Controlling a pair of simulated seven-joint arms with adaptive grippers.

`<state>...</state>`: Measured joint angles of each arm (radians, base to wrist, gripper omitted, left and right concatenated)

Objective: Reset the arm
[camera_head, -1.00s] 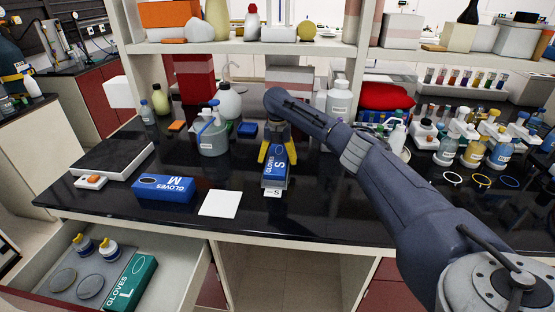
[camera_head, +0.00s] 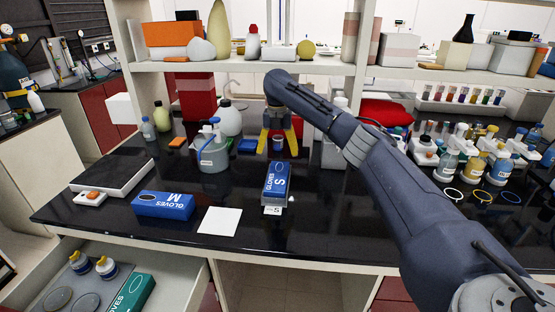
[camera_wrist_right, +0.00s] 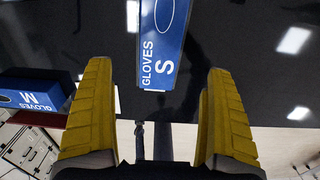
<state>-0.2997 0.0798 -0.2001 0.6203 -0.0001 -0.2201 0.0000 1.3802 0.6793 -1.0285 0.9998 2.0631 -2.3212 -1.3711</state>
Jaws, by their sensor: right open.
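My right arm comes in from the right in the head view. Its gripper (camera_head: 277,146) has yellow fingers spread apart with nothing between them, and it is above the counter behind the blue S glove box (camera_head: 276,181). The S box lies on the black counter with a small white S label at its front. In the right wrist view the open fingers (camera_wrist_right: 158,115) stand either side of the picture, and the S box (camera_wrist_right: 163,40) is beyond the tips, clear of both. My left gripper is not in view.
A blue M glove box (camera_head: 163,205) and white square (camera_head: 219,221) lie on the counter (camera_head: 330,222). A wash bottle (camera_head: 213,150) stands left of the gripper. An open drawer (camera_head: 180,278) holds a green glove box (camera_head: 132,294). Bottles crowd the right; a shelf (camera_head: 240,65) runs above.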

